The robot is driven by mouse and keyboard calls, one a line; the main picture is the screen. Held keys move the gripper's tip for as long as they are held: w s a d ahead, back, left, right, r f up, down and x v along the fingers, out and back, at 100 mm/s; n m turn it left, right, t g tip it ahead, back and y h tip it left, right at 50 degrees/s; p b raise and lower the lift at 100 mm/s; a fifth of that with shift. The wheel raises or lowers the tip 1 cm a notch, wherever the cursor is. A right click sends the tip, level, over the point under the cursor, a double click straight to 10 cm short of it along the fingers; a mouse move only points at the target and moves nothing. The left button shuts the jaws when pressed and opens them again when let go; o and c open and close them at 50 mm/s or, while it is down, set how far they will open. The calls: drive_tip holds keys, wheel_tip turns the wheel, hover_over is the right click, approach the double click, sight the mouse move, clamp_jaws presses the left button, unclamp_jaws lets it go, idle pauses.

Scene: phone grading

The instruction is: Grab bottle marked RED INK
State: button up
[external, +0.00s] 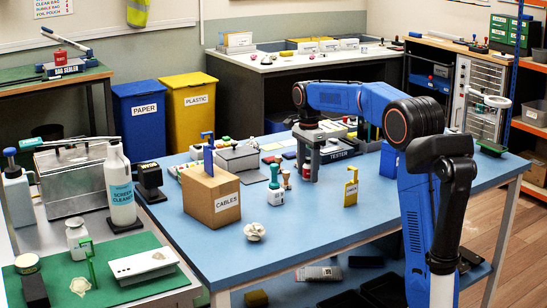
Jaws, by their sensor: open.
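No label reading RED INK can be made out in the external view. A small white bottle with a teal top (276,188) stands upright on the blue table (330,230); its label is too small to read. My gripper (308,176) points down just to the right of this bottle, close above the table and beside the tester. It is open, and I see nothing held in it. A small tan-coloured item (286,179) stands between the bottle and my gripper. Several small bottles or pots (197,150) at the table's left back are too small to identify.
The cardboard box marked CABLES (211,196) stands left of the teal-topped bottle. The tester (340,153) is behind my gripper on the right. A yellow tag stand (351,188) and crumpled white ball (255,232) are nearby. The table's front right is clear.

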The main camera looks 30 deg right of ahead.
drive_tip(key=c, duration=1.1)
drive_tip(key=shift+r, duration=0.1)
